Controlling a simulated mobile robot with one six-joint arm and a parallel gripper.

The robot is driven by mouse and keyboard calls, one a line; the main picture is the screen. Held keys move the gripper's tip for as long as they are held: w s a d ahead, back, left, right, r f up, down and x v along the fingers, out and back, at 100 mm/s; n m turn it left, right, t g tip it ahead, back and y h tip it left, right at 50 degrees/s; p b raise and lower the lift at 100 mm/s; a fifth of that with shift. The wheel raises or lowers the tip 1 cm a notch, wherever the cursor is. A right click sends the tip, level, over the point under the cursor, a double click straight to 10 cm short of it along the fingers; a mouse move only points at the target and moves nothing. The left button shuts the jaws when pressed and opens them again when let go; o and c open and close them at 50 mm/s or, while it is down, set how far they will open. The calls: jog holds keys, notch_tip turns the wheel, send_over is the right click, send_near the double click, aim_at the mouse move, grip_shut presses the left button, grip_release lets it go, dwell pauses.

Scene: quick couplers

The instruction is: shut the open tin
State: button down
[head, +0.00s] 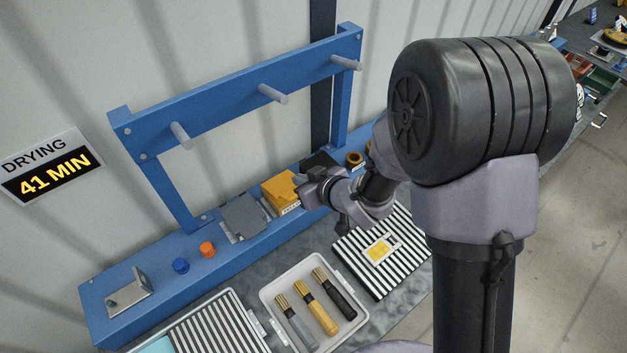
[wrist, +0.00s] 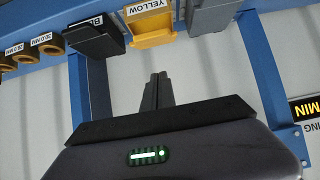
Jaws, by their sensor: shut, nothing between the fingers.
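A yellow tin (head: 280,191) with a white label stands on the blue bench ledge in the head view. It also shows in the wrist view (wrist: 152,30), its label reading YELLOW. A grey tin (head: 243,216) and a black tin (head: 318,163) stand on either side of it. They show in the wrist view too, black (wrist: 95,42) at left and grey (wrist: 208,16) at right. I cannot tell clearly which lid is up. My gripper (head: 302,188) is shut and empty beside the yellow tin, partly covering it. Its closed fingers (wrist: 158,78) point towards the yellow tin with a gap visible between.
A blue frame with pegs (head: 240,95) rises behind the ledge. A metal bracket (head: 130,290) and blue and orange knobs (head: 207,249) sit to the left. Ring parts (wrist: 48,50) are beside the black tin.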

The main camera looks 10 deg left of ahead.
aim_at(285, 186)
jog(key=x, duration=0.4)
jog(key=shift+d, duration=0.1)
notch_tip(285, 186, down, 3)
jog(key=shift+s+d+f, duration=0.1)
jog(key=shift+d+f, duration=0.1)
jog(key=shift+s+d+f, duration=0.15)
jog(key=shift+f, duration=0.2)
jog(key=shift+f+b, duration=0.1)
jog(key=shift+b, duration=0.25)
